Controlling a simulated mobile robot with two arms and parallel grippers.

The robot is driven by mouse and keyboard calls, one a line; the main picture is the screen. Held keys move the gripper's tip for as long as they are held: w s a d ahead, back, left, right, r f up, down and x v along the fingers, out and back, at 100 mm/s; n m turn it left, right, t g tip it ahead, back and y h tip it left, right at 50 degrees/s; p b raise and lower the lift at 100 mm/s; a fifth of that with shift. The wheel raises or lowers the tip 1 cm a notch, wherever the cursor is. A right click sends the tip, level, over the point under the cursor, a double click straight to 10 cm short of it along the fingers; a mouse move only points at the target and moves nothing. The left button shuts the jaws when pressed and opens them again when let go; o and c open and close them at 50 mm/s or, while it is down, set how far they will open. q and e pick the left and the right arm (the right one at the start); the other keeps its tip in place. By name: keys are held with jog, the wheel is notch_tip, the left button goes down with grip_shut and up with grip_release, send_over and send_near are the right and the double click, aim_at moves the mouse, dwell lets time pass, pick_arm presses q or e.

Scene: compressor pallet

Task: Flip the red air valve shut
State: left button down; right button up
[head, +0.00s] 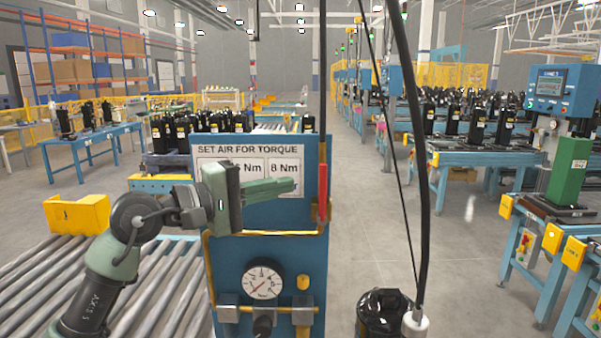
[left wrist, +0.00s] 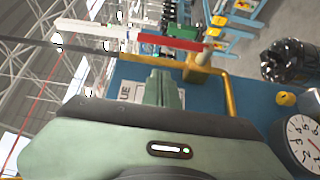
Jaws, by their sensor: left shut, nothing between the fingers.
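The red air valve handle (head: 322,192) stands upright at the right edge of the blue panel (head: 265,222), at the end of the yellow pipe (head: 312,232). In the left wrist view the red handle (left wrist: 180,44) shows beyond my fingers, beside the yellow pipe (left wrist: 225,82). My left gripper (head: 293,186) is shut and empty. It reaches in front of the panel's sign, with its fingertips pointing right, a little left of the handle and apparently apart from it. The fingers also show in the left wrist view (left wrist: 161,88). My right gripper is not in view.
A pressure gauge (head: 263,281) and a yellow knob (head: 303,282) sit low on the panel. A black hose (head: 417,150) hangs to the right, above a black compressor (head: 384,312). A roller conveyor (head: 150,290) lies at left. Open floor lies right of the panel.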

aim_at(323, 192)
pick_arm(q)
jog(key=d+p, duration=0.1)
jog(key=d, duration=0.1)
jog(key=s+d+p, duration=0.1)
jog(key=d, duration=0.1)
jog(key=shift+w, duration=0.1)
jog(key=shift+a+r, duration=0.1)
jog(key=shift+a, duration=0.1)
